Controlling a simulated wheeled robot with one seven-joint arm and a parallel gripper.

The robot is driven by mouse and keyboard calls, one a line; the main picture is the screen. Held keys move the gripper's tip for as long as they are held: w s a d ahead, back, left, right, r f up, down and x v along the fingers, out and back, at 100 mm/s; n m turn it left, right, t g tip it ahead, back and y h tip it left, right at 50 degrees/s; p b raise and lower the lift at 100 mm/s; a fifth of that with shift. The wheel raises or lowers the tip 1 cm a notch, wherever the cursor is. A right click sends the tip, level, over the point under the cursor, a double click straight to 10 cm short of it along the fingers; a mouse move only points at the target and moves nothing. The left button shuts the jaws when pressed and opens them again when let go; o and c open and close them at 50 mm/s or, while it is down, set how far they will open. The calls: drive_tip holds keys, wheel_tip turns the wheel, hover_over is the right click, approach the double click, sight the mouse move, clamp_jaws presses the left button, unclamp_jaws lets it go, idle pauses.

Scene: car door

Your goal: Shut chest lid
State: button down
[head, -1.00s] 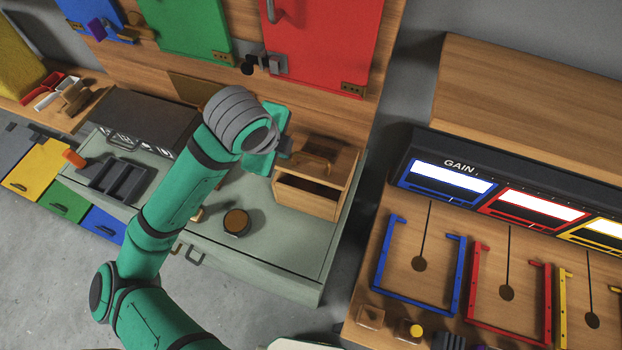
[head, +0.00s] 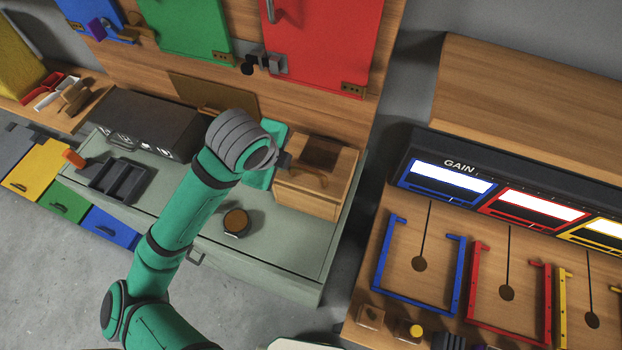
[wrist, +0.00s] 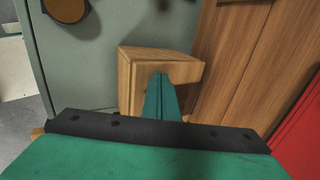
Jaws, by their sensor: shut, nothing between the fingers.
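The wooden chest (head: 308,199) stands at the right end of the grey-green cabinet top. In the wrist view the shut, empty fingers (wrist: 161,92) reach over the wooden chest (wrist: 150,62). I cannot tell whether they touch it.
A round brown-topped knob (head: 237,222) is on the cabinet top (head: 275,250), left of the chest. A dark grey box (head: 150,122) and a dark tray (head: 115,180) lie farther left. A wooden back panel with a red door (head: 320,40) rises behind. The gain console (head: 455,165) is to the right.

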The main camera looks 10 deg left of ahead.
drive_tip(key=shift+f, duration=0.45)
drive_tip(key=shift+r, duration=3.55)
